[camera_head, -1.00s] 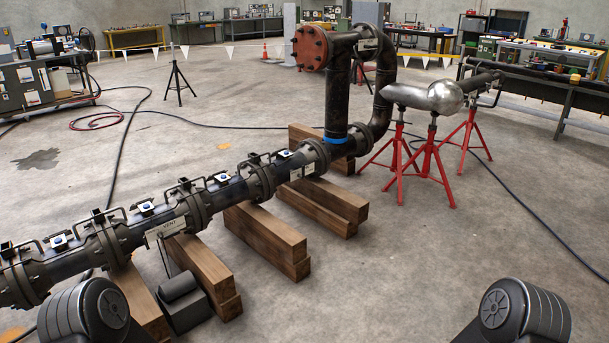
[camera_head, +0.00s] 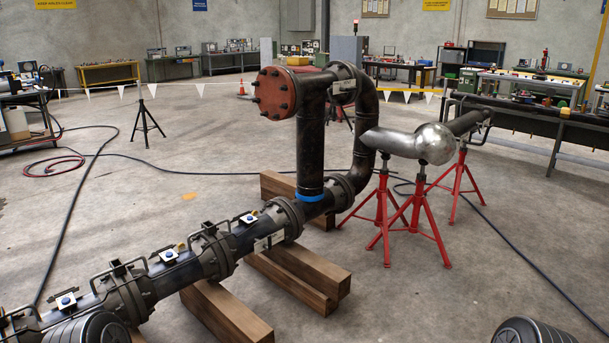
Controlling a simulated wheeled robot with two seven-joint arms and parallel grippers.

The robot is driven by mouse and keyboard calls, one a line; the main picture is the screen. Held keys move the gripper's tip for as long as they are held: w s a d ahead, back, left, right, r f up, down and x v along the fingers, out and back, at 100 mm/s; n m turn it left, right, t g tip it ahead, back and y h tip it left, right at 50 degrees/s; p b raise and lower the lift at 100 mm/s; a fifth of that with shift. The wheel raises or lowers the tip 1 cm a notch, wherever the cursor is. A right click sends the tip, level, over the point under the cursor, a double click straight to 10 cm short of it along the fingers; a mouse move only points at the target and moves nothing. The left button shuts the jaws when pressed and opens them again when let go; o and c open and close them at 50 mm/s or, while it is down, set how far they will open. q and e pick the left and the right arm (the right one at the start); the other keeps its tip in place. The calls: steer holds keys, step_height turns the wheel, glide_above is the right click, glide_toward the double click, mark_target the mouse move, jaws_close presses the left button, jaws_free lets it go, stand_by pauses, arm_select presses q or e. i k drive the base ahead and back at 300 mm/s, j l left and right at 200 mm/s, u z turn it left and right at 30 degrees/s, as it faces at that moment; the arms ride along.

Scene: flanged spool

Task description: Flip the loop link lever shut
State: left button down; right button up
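A dark flanged pipe run (camera_head: 178,274) crosses the lower left on the floor. It leads to an upright pipe loop (camera_head: 311,145) with a red bolted end cover (camera_head: 276,94) and a blue band (camera_head: 311,197) near its foot. Bent bar handles (camera_head: 118,268) and small white plates with blue knobs (camera_head: 168,255) sit along the run. I cannot tell which part is the loop link lever, or whether it is open or shut. Neither gripper is in view; only rounded dark parts of my arms show at the bottom edge.
Wooden beams (camera_head: 228,312) lie under the pipe. Red stands (camera_head: 428,225) hold a steel bulb-shaped pipe (camera_head: 436,144) on the right. A black cable (camera_head: 545,262) crosses the floor. The floor at lower centre-right is clear. Benches (camera_head: 108,73) and a pennant line stand behind.

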mark_target(268, 246)
steer(key=i+z, duration=0.3)
steer(key=i, duration=2.45)
